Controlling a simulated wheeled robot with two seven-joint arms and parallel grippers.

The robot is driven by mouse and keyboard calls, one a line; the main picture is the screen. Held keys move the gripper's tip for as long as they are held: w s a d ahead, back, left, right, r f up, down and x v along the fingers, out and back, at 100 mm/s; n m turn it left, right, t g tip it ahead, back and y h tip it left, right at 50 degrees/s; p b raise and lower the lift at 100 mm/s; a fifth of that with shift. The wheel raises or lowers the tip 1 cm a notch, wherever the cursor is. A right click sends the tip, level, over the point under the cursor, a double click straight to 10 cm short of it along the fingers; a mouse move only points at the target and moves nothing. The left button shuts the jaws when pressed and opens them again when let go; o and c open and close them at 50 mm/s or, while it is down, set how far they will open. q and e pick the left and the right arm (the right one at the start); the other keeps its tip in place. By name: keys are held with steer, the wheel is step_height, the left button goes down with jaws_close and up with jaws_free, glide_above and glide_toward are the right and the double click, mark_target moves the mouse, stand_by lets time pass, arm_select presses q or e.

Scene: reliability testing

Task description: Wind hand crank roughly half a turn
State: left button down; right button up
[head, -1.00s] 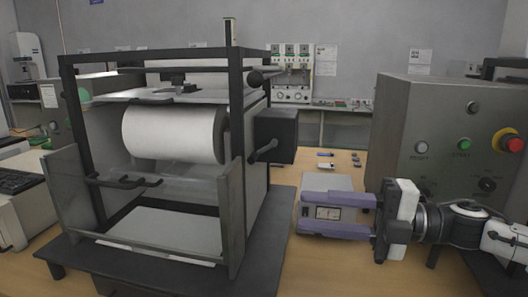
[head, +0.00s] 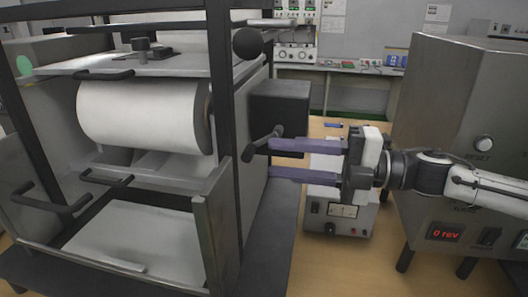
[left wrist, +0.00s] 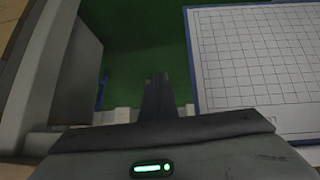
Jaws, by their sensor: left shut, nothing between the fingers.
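The hand crank (head: 262,143) is a dark angled handle by the black box on the right side of the roller machine (head: 223,150). A large white roll (head: 145,115) sits inside the machine's frame. My right gripper (head: 270,160) reaches in from the right with its two purple fingers apart and nothing between them. Its upper fingertip is right at the crank in the picture; I cannot tell whether they touch. My left gripper (left wrist: 158,92) is shut and empty in the left wrist view and does not show in the head view.
A grey control cabinet (head: 440,110) stands at the right, its red display (head: 445,233) reading 0 rev. A small grey device (head: 340,213) sits on the wooden table below my right gripper. A gridded white board (left wrist: 262,65) lies at the right in the left wrist view.

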mark_target(253, 152)
steer(key=a, duration=0.4)
steer(key=shift+w, duration=0.4)
jaws_close()
steer(key=y+b, duration=0.1)
steer(key=b, duration=0.2)
steer(key=shift+a+f, duration=0.1)
steer(key=shift+a, duration=0.1)
arm_select(q)
steer(key=shift+w+d+f, duration=0.4)
steer(key=shift+w+f, duration=0.05)
steer(key=shift+f, duration=0.25)
arm_select(e)
steer(key=shift+w+r, duration=0.1)
steer(key=shift+r, duration=0.15)
jaws_free()
